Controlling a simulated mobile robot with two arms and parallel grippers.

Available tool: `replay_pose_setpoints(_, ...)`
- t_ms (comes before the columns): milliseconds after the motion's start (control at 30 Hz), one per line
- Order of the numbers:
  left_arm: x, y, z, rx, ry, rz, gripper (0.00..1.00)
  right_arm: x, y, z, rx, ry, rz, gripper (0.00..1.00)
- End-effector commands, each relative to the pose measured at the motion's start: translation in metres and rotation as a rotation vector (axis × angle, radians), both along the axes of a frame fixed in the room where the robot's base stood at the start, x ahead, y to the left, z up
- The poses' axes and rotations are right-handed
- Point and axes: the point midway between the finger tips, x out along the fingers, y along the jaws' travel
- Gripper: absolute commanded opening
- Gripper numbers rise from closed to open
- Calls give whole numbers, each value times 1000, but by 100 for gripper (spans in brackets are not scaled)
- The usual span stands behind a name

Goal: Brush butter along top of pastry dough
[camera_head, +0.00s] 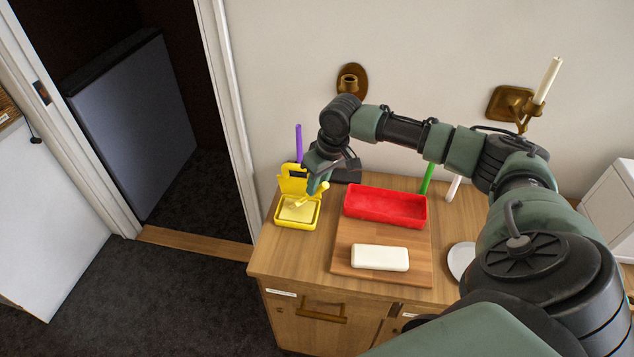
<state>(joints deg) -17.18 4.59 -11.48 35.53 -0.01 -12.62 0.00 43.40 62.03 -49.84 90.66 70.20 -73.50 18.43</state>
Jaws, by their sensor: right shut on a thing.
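The pale block of pastry dough (380,257) lies on the wooden board (345,240) near the counter's front. A yellow dish (283,223) holding pale yellow butter (298,212) stands at the counter's left end. My right gripper (319,181) is shut on a small yellow tool, apparently the brush (313,195), just above the dish. The brush slants down to the left, with its tip over the butter; I cannot tell if they touch. The fingers partly hide it. My left gripper is not in view.
A red tray (386,206) sits at the back of the board, behind the dough. A white plate (461,262) is to the right, partly hidden by my arm. Purple (299,143) and green (427,178) sticks stand at the back. A wall candle holder (513,102) is above.

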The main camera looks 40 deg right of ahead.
Motion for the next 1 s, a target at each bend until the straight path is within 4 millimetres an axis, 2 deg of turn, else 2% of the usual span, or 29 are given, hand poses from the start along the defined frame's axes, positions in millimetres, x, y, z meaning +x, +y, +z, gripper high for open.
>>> replay_pose_setpoints(1000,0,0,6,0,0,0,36,-2,0,-3,-1,8,1,0)
